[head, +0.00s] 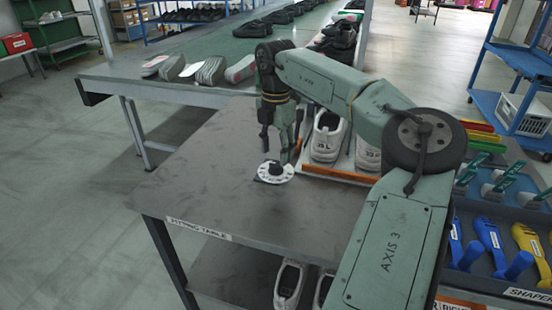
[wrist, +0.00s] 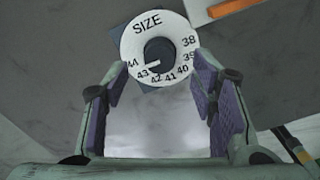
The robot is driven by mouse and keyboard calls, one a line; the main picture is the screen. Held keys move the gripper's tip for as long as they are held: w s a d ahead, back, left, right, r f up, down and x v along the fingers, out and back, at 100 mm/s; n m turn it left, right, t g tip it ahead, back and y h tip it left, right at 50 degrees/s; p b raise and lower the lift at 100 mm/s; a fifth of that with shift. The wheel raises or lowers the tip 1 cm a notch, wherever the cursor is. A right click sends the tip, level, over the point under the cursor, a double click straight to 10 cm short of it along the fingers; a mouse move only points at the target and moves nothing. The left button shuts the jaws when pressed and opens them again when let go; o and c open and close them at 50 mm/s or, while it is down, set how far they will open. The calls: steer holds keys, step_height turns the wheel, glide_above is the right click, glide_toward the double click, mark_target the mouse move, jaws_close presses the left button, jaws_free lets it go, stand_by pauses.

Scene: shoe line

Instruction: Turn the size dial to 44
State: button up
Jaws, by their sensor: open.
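The size dial (head: 276,171) is a white disc with a dark central knob, lying on the grey fitting table. In the wrist view the dial (wrist: 176,33) shows SIZE and numbers from 38 round to 44. A short white mark on the knob (wrist: 158,50) lies on its lower-left side, toward the 43 and 44 area; the exact number is hard to tell. My gripper (head: 278,150) points down above the dial. In the wrist view my gripper (wrist: 160,88) is open and empty, its purple-padded fingers apart below and beside the dial, with the knob between their lines.
White shoes (head: 325,138) stand on an orange-edged tray just right of the dial. A rack of blue and yellow shapers (head: 490,235) is at the right. A conveyor (head: 290,42) with dark shoes runs behind. The table's left part (head: 205,185) is clear.

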mark_target(276, 164)
step_height(276, 164, up, 8)
steer(key=shift+r, duration=0.25)
